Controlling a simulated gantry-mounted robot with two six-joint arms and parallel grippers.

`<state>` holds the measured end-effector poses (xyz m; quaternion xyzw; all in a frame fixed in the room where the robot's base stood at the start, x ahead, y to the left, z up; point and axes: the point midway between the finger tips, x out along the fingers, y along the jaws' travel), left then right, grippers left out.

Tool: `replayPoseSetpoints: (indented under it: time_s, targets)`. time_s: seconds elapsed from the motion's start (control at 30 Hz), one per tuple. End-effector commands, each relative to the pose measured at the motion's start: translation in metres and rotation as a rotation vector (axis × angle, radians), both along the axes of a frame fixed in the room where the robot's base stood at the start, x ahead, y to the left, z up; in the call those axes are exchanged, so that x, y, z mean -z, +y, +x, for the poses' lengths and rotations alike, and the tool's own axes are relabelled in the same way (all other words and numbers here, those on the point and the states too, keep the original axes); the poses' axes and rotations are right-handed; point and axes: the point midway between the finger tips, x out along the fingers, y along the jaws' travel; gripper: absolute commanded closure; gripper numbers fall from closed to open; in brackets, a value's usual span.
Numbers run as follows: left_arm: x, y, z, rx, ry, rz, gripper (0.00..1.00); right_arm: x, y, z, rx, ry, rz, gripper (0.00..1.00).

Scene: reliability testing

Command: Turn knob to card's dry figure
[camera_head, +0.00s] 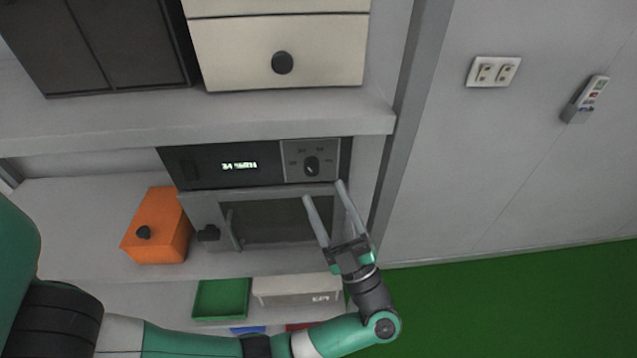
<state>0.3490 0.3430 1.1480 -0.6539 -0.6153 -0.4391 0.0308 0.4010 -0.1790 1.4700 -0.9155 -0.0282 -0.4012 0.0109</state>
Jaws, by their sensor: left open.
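The dark round knob (311,167) sits on a grey panel at the right end of the chamber's black control strip (205,168). Small marks ring it, too small to read. A lit display (239,166) left of the knob seems to read "34 %RH", though blurred. My left gripper (323,190) is open and empty. Its two long grey fingers point up toward the panel, with their tips just below the knob and to its right, apart from it in the picture. I cannot make out a card with a dry figure. My right gripper is not in view.
A windowed chamber door (275,221) with a handle is below the strip. An orange box (159,232) stands left, a green tray (221,298) and white box (285,287) lower down. A shelf edge (200,135) and drawer (325,50) overhang. Sockets (494,71) are on the wall.

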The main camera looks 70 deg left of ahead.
Motion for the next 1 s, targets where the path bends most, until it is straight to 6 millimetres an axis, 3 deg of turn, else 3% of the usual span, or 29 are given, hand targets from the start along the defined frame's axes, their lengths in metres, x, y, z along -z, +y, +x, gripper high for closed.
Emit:
replayPoseSetpoints:
  time_s: [0.1,0.33,1.0]
  targets:
    - [0.021,-0.024,0.006,0.004,0.002,0.002,0.32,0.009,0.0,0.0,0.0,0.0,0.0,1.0]
    - [0.041,-0.052,0.01,0.001,0.0,0.002,0.32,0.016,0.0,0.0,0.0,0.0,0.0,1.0]
    - [0.04,-0.055,0.011,0.008,-0.006,0.005,0.32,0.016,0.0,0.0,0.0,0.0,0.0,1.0]
